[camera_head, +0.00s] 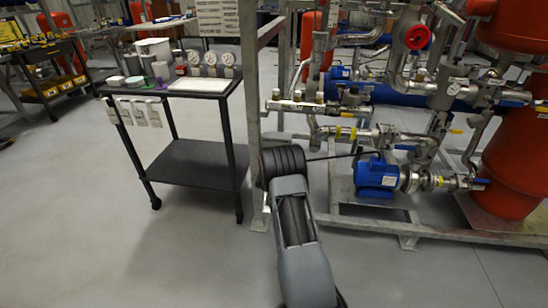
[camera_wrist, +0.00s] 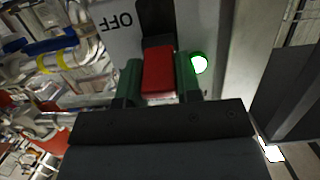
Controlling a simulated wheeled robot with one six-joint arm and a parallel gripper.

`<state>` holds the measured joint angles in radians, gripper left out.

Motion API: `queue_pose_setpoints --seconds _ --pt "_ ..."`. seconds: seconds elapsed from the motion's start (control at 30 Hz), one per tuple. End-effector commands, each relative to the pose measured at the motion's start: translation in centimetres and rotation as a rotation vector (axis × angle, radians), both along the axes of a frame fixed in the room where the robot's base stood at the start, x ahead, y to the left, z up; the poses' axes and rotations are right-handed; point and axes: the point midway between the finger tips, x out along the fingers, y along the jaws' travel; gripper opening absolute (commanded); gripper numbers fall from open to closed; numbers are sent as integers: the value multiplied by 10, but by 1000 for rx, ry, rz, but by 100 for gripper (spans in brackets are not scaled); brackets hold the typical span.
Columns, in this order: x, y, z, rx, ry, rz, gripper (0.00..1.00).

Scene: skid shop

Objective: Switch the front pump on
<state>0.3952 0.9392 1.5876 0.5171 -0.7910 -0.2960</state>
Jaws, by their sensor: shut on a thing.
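In the wrist view, a red switch handle (camera_wrist: 158,70) sits between the green fingers of my gripper (camera_wrist: 159,78), which is shut on it. The handle is at the near end of a dark slot on a light grey switch panel (camera_wrist: 112,18). The word OFF shows upside down at the far end. A round lamp (camera_wrist: 199,64) beside the handle glows green. In the head view, a blue pump (camera_head: 376,174) sits low on the pipe skid. My arm hides the gripper and the switch there.
A black cart (camera_head: 195,158) with gauges, cups and a white tray stands left of the skid's steel frame post (camera_head: 250,110). Pipes and red tanks (camera_head: 518,150) fill the right side. Open grey floor (camera_head: 90,220) lies at the left front.

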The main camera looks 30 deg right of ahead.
Motion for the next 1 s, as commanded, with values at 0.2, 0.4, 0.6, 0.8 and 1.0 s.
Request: queue_pose_setpoints --seconds 0.2,0.4,0.6,0.8,1.0 --pt "2 -1 9 72 75 1 8" --pt "3 -2 9 107 110 1 8" --pt "3 -3 8 118 124 0 8" --pt "3 -3 8 118 124 0 8" --pt "3 -3 8 118 123 0 40"
